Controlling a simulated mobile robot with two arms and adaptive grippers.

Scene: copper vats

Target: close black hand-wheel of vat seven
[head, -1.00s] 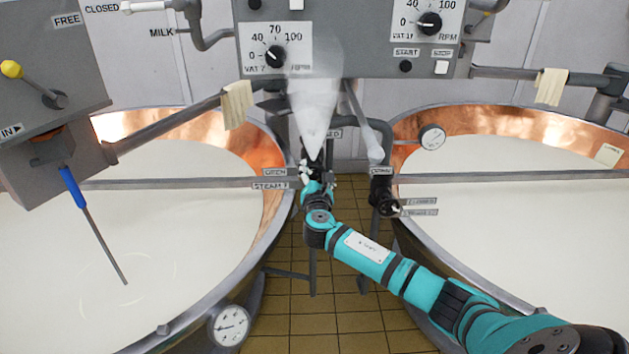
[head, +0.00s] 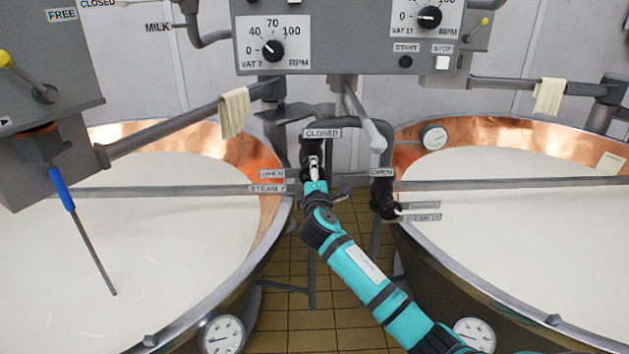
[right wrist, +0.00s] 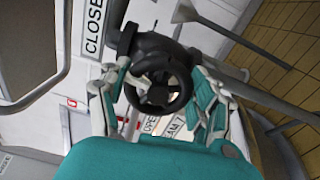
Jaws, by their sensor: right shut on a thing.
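The black hand-wheel of vat seven (right wrist: 158,85) fills the middle of the right wrist view, with a pale pointer-like piece across its face. My right gripper (right wrist: 160,78) is shut on the wheel, with fingers on both sides of its rim. In the head view, my right gripper (head: 315,176) is at the black valve (head: 310,147) on the steam pipe, partly hiding the wheel. A CLOSED label (head: 322,133) is above the valve. OPEN (head: 272,174) and STEAM 7 (head: 268,188) labels are to its left. The pointer's exact direction is unclear. My left gripper is out of view.
Copper vats of white milk stand left (head: 130,230) and right (head: 520,230). A second black valve (head: 384,197) is close to the right of my arm. The grey control panel (head: 350,40) hangs above. Tiled floor (head: 345,320) shows between the vats.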

